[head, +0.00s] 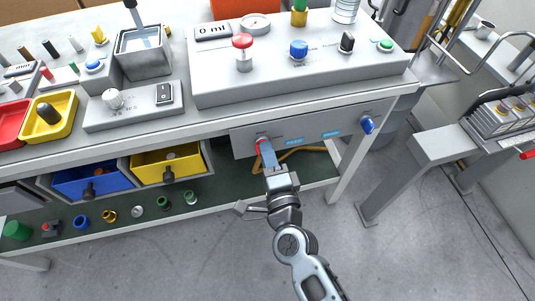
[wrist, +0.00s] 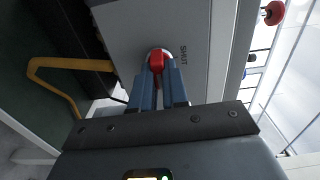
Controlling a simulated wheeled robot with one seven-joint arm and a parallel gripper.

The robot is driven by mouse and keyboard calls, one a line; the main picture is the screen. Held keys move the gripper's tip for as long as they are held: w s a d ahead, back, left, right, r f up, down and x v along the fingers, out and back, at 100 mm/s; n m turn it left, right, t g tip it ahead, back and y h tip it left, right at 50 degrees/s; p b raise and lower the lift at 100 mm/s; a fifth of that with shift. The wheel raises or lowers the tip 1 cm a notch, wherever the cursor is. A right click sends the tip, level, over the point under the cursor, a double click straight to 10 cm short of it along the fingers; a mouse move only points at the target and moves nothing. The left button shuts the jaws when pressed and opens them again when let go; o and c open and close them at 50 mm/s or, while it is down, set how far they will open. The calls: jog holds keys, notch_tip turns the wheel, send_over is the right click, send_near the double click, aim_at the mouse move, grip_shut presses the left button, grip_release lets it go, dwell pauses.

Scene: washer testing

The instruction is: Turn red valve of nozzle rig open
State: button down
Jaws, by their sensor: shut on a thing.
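The red valve (wrist: 156,62) is on the front of a grey panel (head: 300,133) under the bench top. In the wrist view it sits on a pale round base, with the printed word "SHUT" beside it. My gripper (wrist: 158,85) is shut on the red valve, with its two blue fingers on either side of the handle. In the head view my gripper (head: 266,154) reaches up to the panel from below, and only a little of the red valve (head: 261,142) shows past the fingers.
A blue valve (head: 367,125) is at the panel's right end. Open blue (head: 80,180) and yellow (head: 150,160) bins stick out at the left. A grey console (head: 310,75) with several knobs stands above. The floor in front is clear.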

dwell(0.3)
jog(key=shift+f, duration=0.1)
jog(key=c, duration=1.1)
grip_release()
jog(key=shift+c, duration=0.2)
jog(key=b+v, duration=0.1)
jog(key=v, duration=0.6)
jog(key=shift+s, duration=0.4)
jog(key=shift+d, duration=0.15)
